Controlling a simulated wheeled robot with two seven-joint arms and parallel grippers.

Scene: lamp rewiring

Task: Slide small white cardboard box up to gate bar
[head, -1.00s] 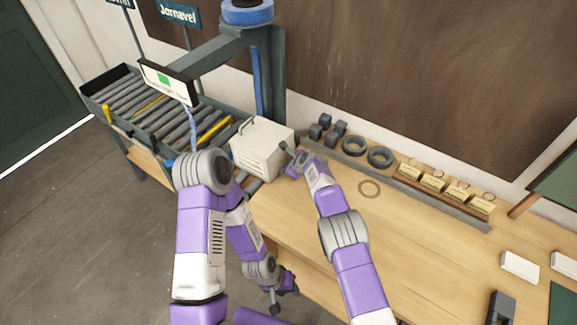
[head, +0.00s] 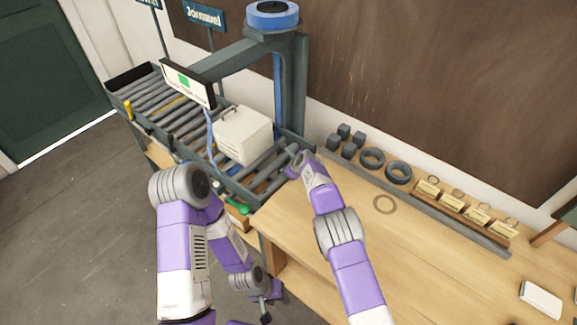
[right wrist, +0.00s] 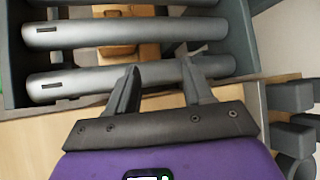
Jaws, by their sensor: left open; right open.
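The small white cardboard box (head: 242,137) sits upright on the grey roller conveyor (head: 265,178), beside the dark post of the gate frame (head: 292,90). It is not in the right wrist view. I cannot tell for certain which part is the gate bar; a dark arm spans above the rollers behind the box. My right gripper (head: 298,160) is at the bench end of the rollers, apart from the box. In the right wrist view its fingers (right wrist: 160,82) are open and empty over the last rollers. My left gripper (head: 266,304) hangs low by the bench front, open, away from the box.
A small display (head: 187,84) hangs over the conveyor, and a blue roll (head: 272,14) tops the post. Dark rings (head: 372,159), blocks and tagged pieces line the back of the wooden bench (head: 330,255). A flat ring (head: 385,204) lies on it. The bench middle is mostly clear.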

